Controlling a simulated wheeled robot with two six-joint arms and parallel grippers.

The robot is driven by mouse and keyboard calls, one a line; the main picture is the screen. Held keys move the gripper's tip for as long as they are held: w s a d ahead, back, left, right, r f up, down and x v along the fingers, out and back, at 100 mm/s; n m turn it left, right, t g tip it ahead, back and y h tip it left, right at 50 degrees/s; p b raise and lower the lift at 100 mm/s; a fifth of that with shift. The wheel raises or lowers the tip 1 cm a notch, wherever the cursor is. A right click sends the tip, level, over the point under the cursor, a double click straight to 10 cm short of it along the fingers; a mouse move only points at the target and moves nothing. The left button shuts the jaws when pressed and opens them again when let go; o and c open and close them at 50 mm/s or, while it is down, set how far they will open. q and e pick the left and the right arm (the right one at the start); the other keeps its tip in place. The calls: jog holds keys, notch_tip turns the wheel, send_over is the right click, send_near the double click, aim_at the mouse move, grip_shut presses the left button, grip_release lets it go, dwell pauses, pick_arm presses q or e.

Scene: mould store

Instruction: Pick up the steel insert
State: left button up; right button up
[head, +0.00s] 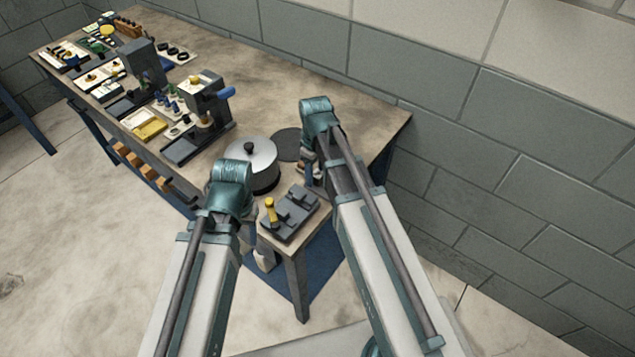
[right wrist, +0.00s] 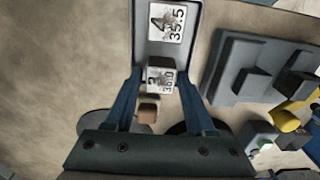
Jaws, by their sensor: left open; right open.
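In the right wrist view, a small steel insert block (right wrist: 160,83) with a white label marked 3 and 38.0 lies at the lower end of a narrow grey tray (right wrist: 140,40). A second labelled block (right wrist: 166,22), marked 4 and 35.5, is further up the tray. My right gripper (right wrist: 161,74) is open, its two blue fingers either side of the lower block; I cannot tell whether they touch it. In the head view my right arm's wrist hides these blocks.
A grey fixture (head: 287,216) with a yellow handle stands between my arms, and shows at the right in the wrist view. A lidded steel pot (head: 262,163) and dark disc (head: 288,145) are behind it. Machines and small parts crowd the table's far left; its back right is bare.

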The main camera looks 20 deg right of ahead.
aim_at(316, 173)
jog(key=shift+r, duration=0.1)
grip_shut()
jog(key=shift+r, duration=0.15)
dwell(0.3)
notch_tip(316, 173, up, 10)
jog(key=p, duration=1)
notch_tip(316, 173, up, 3)
jog(key=p, duration=0.3)
jog(key=shift+s+f, duration=0.1)
jog(key=shift+f, duration=0.15)
